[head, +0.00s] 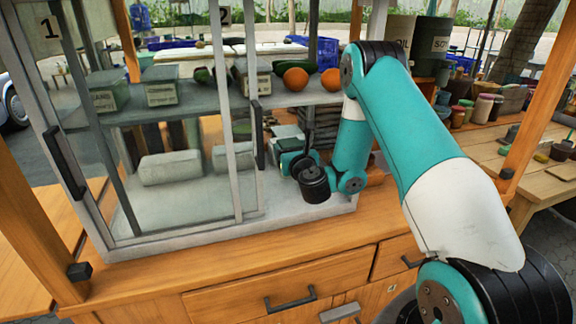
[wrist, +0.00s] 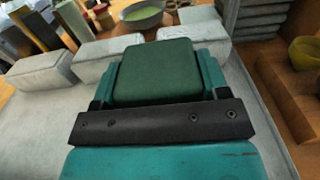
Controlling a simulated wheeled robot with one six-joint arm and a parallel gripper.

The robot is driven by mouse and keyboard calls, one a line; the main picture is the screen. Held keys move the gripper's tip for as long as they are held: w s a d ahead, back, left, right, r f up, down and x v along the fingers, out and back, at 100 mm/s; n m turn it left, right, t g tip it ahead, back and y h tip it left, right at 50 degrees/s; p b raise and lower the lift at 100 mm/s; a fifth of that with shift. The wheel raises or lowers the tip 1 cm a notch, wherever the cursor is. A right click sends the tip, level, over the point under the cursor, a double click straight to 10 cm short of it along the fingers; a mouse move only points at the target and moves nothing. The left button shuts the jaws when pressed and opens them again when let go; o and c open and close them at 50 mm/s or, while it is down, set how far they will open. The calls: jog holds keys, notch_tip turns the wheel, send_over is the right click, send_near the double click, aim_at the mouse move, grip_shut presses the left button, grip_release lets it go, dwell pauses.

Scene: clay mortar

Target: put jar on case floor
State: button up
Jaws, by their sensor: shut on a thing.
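The case has a pale grey floor (head: 185,208) behind glass sliding doors. Its right part is open, and my arm reaches in there below the shelf. My gripper (head: 287,150) is inside the case on the right, small and partly hidden by my wrist. In the wrist view my gripper (wrist: 157,80) is shut on the jar (wrist: 155,72), whose dark green, rounded-square top shows between the teal fingers. The jar's lower body is hidden, and I cannot tell whether it touches the floor. The case floor shows pale around it in the wrist view (wrist: 30,125).
Pale blocks (head: 170,168) stand on the case floor to the left and show beyond the jar in the wrist view (wrist: 110,52). A shelf (head: 200,106) with boxes and fruit runs above. The door frame (head: 232,120) stands left of my gripper. Grey stacked slabs (wrist: 250,15) stand at right.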

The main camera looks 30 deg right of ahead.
notch_tip(320, 180, down, 4)
jog(key=b, duration=0.3)
jog(key=shift+r, duration=0.2)
jog(key=shift+f+b, duration=0.3)
jog(key=shift+w+d, duration=0.15)
jog(key=shift+w, duration=0.05)
jog(key=shift+r, duration=0.1)
jog(key=shift+f, duration=0.3)
jog(key=o, duration=1.1)
jog(key=shift+r, duration=0.1)
jog(key=shift+o, duration=0.2)
jog(key=shift+r, duration=0.1)
